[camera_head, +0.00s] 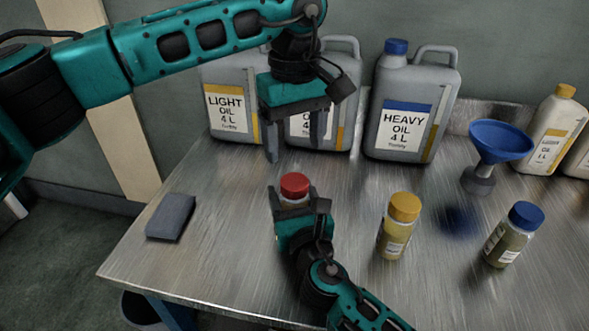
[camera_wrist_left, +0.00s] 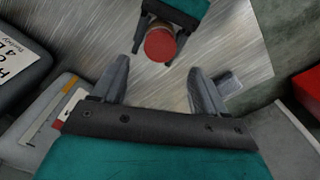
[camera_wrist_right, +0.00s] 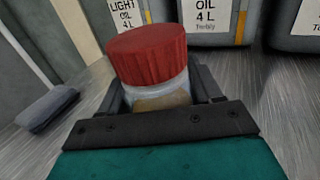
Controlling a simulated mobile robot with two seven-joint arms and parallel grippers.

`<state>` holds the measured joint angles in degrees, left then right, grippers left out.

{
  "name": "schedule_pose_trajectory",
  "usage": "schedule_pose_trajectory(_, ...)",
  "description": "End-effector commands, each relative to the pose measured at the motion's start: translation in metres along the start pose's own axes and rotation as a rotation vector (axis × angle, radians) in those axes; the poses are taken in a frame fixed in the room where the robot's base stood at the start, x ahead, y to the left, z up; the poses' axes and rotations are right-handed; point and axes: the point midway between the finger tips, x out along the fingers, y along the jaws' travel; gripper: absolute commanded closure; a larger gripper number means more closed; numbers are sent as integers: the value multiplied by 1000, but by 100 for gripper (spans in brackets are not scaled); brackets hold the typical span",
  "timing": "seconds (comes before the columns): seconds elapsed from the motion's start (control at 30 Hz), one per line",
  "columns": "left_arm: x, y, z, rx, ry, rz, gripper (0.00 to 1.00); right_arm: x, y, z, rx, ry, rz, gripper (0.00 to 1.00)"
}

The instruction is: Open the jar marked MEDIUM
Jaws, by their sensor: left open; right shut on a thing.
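The red-lidded jar (camera_head: 295,187) stands upright in my right gripper (camera_head: 292,202), which is shut around its clear body. In the right wrist view the red ribbed lid (camera_wrist_right: 148,52) sits on the jar, above the fingers. Its label is hidden, so I cannot read MEDIUM on it. My left gripper (camera_head: 294,150) is open and empty, pointing down above and behind the jar. In the left wrist view the lid (camera_wrist_left: 160,46) shows just beyond the open fingertips, not between them. A yellow-lidded jar (camera_head: 402,215) and a blue-lidded jar (camera_head: 518,220) stand to the right.
Grey oil canisters, LIGHT (camera_head: 226,105), a partly hidden middle one (camera_head: 340,120) and HEAVY (camera_head: 415,90), stand along the back. A blue funnel (camera_head: 500,142) stands at right, near a cream bottle (camera_head: 552,130). A grey block (camera_head: 171,216) lies left. The front left table is clear.

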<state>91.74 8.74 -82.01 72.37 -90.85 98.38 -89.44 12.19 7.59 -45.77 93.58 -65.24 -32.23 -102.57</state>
Motion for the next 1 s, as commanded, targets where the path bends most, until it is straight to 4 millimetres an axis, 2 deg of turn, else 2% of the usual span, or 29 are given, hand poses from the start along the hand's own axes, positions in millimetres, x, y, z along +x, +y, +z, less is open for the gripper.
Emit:
schedule_pose_trajectory(0.4, 0, 0, 0, 712, 1, 1, 27, 0, 0, -1, -1, 1, 0, 100)
schedule_pose_trajectory(0.53, 0, 0, 0, 890, 1, 1, 27, 0, 0, -1, -1, 1, 0, 100)
schedule_pose_trajectory(0.8, 3, 0, 0, 1055, 0, 1, 27, 0, 0, -1, -1, 1, 0, 100)
schedule_pose_trajectory(1.0, 28, -1, 0, 1061, -3, -1, 27, 0, 0, -1, -1, 1, 0, 100)
